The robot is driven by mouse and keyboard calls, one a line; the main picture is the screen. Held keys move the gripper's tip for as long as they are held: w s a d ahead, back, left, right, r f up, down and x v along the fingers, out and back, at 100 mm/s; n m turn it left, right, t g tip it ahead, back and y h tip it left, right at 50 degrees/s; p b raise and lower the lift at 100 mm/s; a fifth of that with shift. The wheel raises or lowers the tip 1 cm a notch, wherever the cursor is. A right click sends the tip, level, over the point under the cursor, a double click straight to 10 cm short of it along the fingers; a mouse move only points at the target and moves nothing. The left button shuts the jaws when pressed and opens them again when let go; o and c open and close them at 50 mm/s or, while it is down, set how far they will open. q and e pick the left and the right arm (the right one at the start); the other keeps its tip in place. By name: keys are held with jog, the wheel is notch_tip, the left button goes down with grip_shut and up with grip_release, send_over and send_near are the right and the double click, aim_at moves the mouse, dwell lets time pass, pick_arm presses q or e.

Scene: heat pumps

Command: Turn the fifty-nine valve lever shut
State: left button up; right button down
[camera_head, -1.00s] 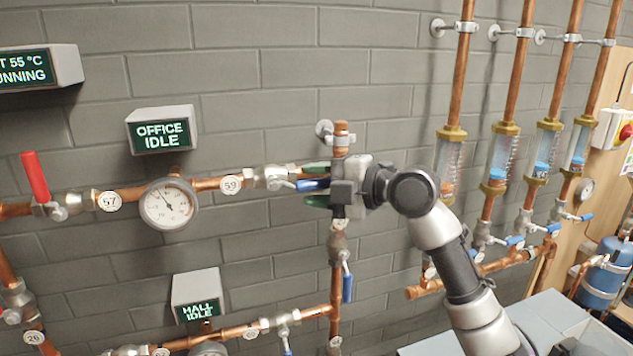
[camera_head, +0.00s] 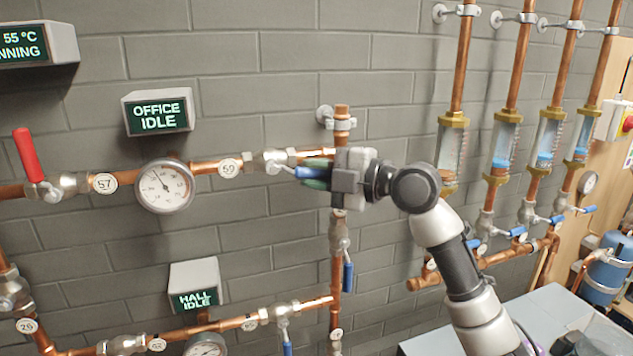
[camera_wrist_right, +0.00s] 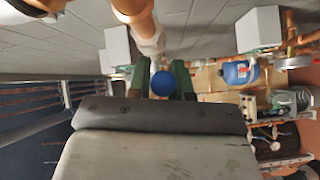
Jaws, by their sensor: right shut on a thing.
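The valve tagged 59 (camera_head: 268,161) sits on the upper copper pipe, right of its white tag (camera_head: 229,168). Its blue lever (camera_head: 306,173) points right, roughly along the pipe. My right gripper (camera_head: 316,174) comes from the right and is shut on the lever, with its green fingers above and below it. In the right wrist view the lever's round blue end (camera_wrist_right: 163,84) shows between the two green fingers. Part of the lever is hidden by the fingers. My left gripper is not in view.
A gauge (camera_head: 164,187) and the red-handled valve 57 (camera_head: 27,155) lie to the left. Below the gripper, a vertical pipe carries another blue lever (camera_head: 348,277). Flow meters (camera_head: 505,146) stand at the right. The wall between is clear.

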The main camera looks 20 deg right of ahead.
jog(key=a+f+m+t+h+b, duration=0.3)
jog(key=m+t, duration=0.4)
jog(key=m, duration=0.4)
jog(key=a+f+m+t+h+b, duration=0.3)
jog(key=m+t, duration=0.4)
jog(key=m, duration=0.4)
jog(key=shift+a+t+h+b, duration=0.3)
jog(key=shift+a+h+b, duration=0.15)
jog(key=shift+b, duration=0.55)
jog(key=shift+s+m+h, duration=0.15)
jog(key=shift+m+h, duration=0.1)
jog(key=shift+m, duration=0.05)
jog(key=c, duration=1)
grip_release()
jog(key=shift+c, duration=0.2)
